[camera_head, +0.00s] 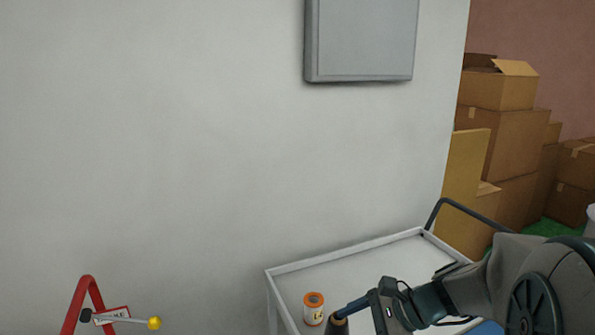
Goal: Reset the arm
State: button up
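My arm reaches in from the right edge over a white cart (345,258). My gripper (372,302) is at the arm's left end, low in the view above the cart.
A red stand (86,290) with a yellow-ended rod (154,323) is at lower left. A grey wall box (362,40) hangs above. Cardboard boxes (505,135) are stacked at right.

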jog(key=s+d+f+n+h+b, duration=0.1)
jog(key=s+n+h, duration=0.3)
jog(key=n, duration=0.4)
jog(key=s+d+f+n+h+b, duration=0.2)
jog(key=s+n+h, duration=0.3)
jog(key=n, duration=0.3)
jog(key=shift+s+d+t+h, duration=0.3)
jog(key=shift+s+d, duration=0.25)
jog(key=shift+d, duration=0.15)
